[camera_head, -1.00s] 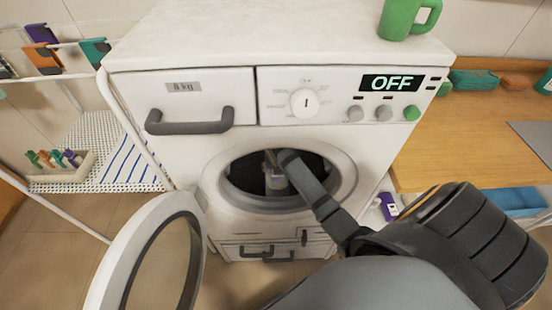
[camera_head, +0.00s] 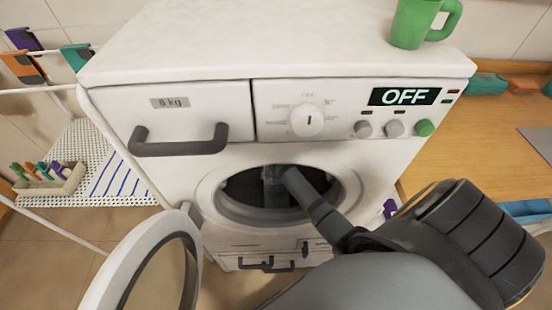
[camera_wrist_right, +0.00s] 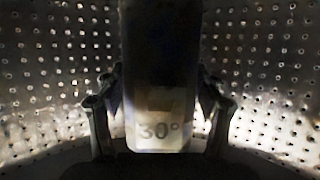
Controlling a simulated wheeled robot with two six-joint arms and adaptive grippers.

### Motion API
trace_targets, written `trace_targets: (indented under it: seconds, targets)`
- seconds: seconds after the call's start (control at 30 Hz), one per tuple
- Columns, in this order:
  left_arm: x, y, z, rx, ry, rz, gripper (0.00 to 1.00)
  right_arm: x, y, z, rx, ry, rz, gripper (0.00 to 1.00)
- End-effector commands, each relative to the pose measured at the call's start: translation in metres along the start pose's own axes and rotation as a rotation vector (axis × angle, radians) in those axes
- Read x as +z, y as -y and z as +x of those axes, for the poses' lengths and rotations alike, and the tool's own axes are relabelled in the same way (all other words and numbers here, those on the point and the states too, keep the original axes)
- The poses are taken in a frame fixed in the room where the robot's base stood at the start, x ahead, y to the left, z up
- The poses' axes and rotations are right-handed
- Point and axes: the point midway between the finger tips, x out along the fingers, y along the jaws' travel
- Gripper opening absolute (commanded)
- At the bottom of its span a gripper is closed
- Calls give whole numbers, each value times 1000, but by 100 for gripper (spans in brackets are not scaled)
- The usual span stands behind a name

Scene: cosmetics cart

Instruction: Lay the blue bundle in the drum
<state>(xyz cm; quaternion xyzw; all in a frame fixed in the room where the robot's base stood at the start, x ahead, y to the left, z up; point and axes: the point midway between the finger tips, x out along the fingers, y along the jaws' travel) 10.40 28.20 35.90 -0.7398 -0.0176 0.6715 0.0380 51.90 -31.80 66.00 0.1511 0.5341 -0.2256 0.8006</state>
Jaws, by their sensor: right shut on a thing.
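The bundle (camera_wrist_right: 160,60) shows in the right wrist view as a dark upright block with a pale "30°" label at its lower end; its blue is hard to make out in the dim light. My right gripper (camera_wrist_right: 160,105) is shut on it, one finger at each side. The perforated metal drum wall (camera_wrist_right: 265,60) surrounds them. In the head view my right arm reaches through the round door opening into the drum (camera_head: 241,190), and the gripper and bundle are only dimly visible inside. My left gripper is out of view.
The washer door (camera_head: 118,262) hangs open at the left. The washer's display (camera_head: 405,96) reads OFF. A green mug (camera_head: 411,24) stands on the washer top. A drying rack with clips and a peg tray (camera_head: 50,182) is at left, a wooden counter (camera_head: 490,135) at right.

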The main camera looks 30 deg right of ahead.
Motion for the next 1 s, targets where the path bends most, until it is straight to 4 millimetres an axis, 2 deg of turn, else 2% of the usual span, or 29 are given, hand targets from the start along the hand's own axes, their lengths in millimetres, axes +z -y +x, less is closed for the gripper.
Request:
trace_targets:
  seconds: [0.03, 0.17, 0.57, 0.6, 0.73, 1.0]
  targets:
    - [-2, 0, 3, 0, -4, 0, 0, -5, 0, 10, -1, -3, 0, 29]
    - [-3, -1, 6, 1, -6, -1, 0, -11, 0, 25, -1, -1, 0, 29]
    - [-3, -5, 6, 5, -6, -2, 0, -13, 0, 30, 0, -1, 0, 29]
    - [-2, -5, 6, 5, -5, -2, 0, -13, 0, 30, -1, -1, 0, 71]
    - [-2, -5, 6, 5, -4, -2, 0, -13, 0, 30, -1, -2, 0, 89]
    - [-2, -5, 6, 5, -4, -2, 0, -13, 0, 30, -1, -2, 0, 90]
